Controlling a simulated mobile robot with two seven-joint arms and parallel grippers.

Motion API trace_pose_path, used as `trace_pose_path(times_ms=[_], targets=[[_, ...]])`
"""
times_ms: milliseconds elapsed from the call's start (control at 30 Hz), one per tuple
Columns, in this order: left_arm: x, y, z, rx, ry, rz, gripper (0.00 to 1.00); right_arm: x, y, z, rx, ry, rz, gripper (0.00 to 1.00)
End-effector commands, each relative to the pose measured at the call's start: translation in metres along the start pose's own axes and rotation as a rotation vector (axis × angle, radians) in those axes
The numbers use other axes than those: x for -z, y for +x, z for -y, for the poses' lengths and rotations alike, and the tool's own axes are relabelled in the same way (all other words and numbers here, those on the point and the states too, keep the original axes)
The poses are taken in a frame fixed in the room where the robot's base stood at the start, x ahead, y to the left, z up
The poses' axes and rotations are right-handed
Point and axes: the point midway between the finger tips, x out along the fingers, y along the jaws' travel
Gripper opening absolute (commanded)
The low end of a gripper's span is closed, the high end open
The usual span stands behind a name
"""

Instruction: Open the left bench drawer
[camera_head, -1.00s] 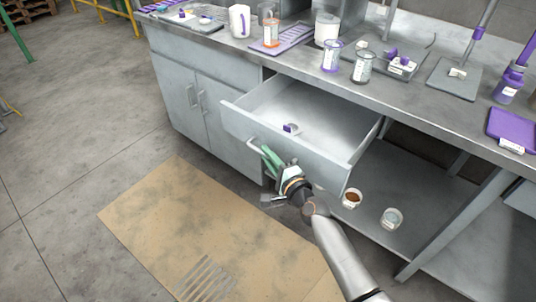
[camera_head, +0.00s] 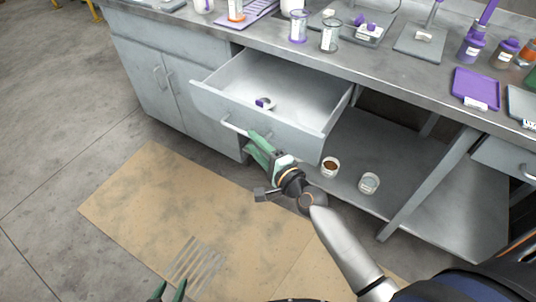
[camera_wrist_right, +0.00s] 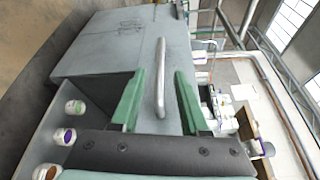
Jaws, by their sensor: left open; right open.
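The left bench drawer (camera_head: 262,130) is pulled well out, and its inside shows in the head view. A small white and purple item (camera_head: 264,103) lies in it. Its bar handle (camera_head: 233,127) is on the front face. My right gripper (camera_head: 256,146) is at the right end of this handle in the head view. In the right wrist view the handle (camera_wrist_right: 161,70) runs between the two green fingers of the open right gripper (camera_wrist_right: 159,76), with gaps at both sides.
The bench top (camera_head: 385,75) holds bottles, beakers and trays. Two small jars (camera_head: 330,167) (camera_head: 369,183) stand on the lower shelf under it. A closed drawer (camera_head: 505,157) is at the right. A tan mat (camera_head: 150,205) covers the floor in front.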

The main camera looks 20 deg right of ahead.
Motion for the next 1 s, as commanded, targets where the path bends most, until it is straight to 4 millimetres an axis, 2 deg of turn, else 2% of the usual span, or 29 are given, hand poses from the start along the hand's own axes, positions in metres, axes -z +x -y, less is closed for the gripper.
trace_pose_path(times_ms=[33, 200, 400, 1000], targets=[[0.000, -0.001, 0.001, 0.003, 0.000, 0.002, 0.50, 0.000, -0.012, -0.001, -0.003, -0.001, -0.001, 0.45], [-0.003, -0.001, 0.004, 0.008, -0.001, 0.006, 0.50, 0.000, -0.041, -0.001, -0.003, -0.001, 0.001, 0.45], [-0.005, -0.001, 0.003, 0.008, -0.002, 0.011, 0.50, 0.000, -0.059, -0.001, -0.001, -0.002, 0.000, 0.45], [-0.006, -0.001, -0.001, 0.000, -0.003, 0.013, 0.50, 0.000, -0.063, 0.000, 0.000, -0.001, 0.000, 0.45]])
